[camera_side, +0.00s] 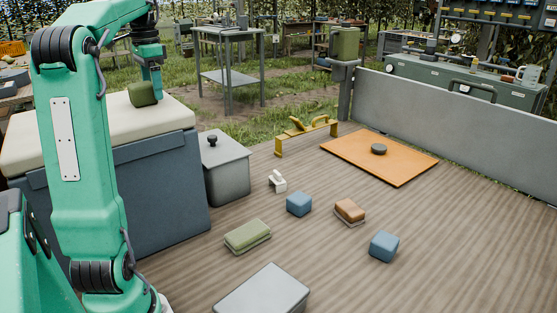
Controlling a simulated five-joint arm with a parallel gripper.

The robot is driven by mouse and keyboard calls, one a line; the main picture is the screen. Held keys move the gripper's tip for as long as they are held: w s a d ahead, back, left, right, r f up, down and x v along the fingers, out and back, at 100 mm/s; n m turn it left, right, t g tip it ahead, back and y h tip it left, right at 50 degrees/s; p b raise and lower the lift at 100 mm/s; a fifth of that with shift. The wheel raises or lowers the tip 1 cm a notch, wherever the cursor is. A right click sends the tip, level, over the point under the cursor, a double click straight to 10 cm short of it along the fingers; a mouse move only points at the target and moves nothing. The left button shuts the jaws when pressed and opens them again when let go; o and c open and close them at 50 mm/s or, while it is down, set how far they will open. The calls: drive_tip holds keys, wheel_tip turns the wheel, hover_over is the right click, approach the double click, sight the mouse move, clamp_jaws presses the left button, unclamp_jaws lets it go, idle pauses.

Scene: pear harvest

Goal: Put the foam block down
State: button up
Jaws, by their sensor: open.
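An olive-green block (142,94), which I take to be the foam block, rests on the cream padded lid (60,133) of a dark blue-grey chest at the left. It sits near the lid's back edge and looks slightly tilted. My gripper (154,88) points down right at the block, its fingers overlapping the block's right side in this view. The gripper is open. I cannot tell whether a finger touches the block, and the far finger is hard to make out.
A grey lidded bin (226,172) stands beside the chest. On the wooden deck lie a green sponge (248,235), blue cubes (384,246), a brown sponge (349,210), and an orange board (378,158) with a dark disc. A grey panel (455,125) borders the right. The right foreground is clear.

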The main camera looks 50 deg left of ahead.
wheel_tip(320, 180, up, 11)
idle(0.9)
drive_tip(key=shift+d, duration=0.1)
idle(0.7)
drive_tip(key=w+d+f+t, duration=0.1)
drive_tip(key=w+d+f, duration=0.15)
drive_tip(key=d, duration=0.45)
drive_tip(key=w+d+f+t+y, duration=0.1)
drive_tip(key=w+d+f, duration=0.15)
drive_tip(key=d, duration=0.35)
drive_tip(key=w+d+f, duration=0.2)
drive_tip(key=d+f, duration=0.1)
drive_tip(key=d, duration=0.4)
drive_tip(key=s+d+f+t, duration=0.1)
drive_tip(key=s+d+f, duration=0.2)
drive_tip(key=d+f, duration=0.4)
drive_tip(key=s+d+f+t+h, duration=0.1)
drive_tip(key=s+d+f+t, duration=0.1)
drive_tip(key=s+d+f, duration=0.2)
drive_tip(key=d+f, duration=0.3)
drive_tip(key=f, duration=0.2)
drive_tip(key=shift+s+d+f+t, duration=0.15)
drive_tip(key=shift+s+d+t, duration=0.15)
drive_tip(key=shift+d, duration=0.1)
